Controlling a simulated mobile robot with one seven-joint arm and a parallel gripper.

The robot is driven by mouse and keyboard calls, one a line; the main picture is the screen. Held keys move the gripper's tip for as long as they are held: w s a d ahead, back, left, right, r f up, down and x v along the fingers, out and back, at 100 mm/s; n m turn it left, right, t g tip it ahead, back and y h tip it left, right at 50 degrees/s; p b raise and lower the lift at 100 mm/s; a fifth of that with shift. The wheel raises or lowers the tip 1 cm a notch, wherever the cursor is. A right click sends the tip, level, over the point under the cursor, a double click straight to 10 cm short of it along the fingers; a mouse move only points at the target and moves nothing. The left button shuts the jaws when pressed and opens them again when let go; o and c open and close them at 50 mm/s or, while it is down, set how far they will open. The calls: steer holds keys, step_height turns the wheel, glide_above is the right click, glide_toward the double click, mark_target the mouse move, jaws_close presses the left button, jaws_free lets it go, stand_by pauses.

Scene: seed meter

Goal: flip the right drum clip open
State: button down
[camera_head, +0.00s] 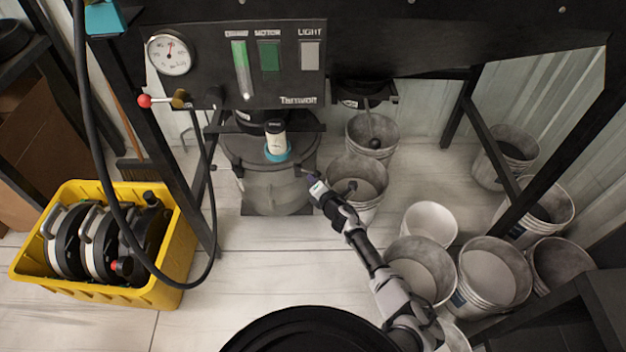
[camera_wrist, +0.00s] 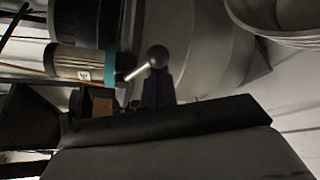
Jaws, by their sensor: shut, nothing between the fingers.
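The drum (camera_head: 275,187) stands under the machine, a translucent grey vessel with a dark lid. My gripper (camera_head: 311,178) is at the drum's right side, close to the lid rim. What looks like the right drum clip is a short metal rod with a round ball end (camera_wrist: 157,57) in the wrist view, in front of the drum's grey wall (camera_wrist: 200,45). My gripper's dark fingertips (camera_wrist: 157,88) are shut and empty, right at the ball in the picture. I cannot tell whether they touch it. In the head view the clip is too small to make out clearly.
A white bottle with a teal collar (camera_head: 276,139) stands on the lid. Grey buckets (camera_head: 357,185) stand close on the right, more (camera_head: 421,267) near my arm.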

steer(key=shift+d+r+p, duration=0.1)
steer(key=shift+r+p, duration=0.15)
steer(key=shift+p, duration=0.4)
steer(key=r+n+p, duration=0.1)
steer(key=p, duration=0.1)
steer(key=n+h+p, duration=0.1)
steer(key=p, duration=0.2)
steer(key=shift+d+r+g+h, duration=0.25)
steer(key=shift+r+g+h, duration=0.05)
steer(key=shift+r, duration=0.05)
steer(key=n+p, duration=0.1)
steer(key=p, duration=0.1)
steer(key=r+h+p, duration=0.1)
steer(key=p, duration=0.1)
steer(key=shift+d+n+h+p, duration=0.2)
steer(key=shift+n+h+p, duration=0.1)
steer(key=shift+n, duration=0.1)
steer(key=shift+f, duration=0.1)
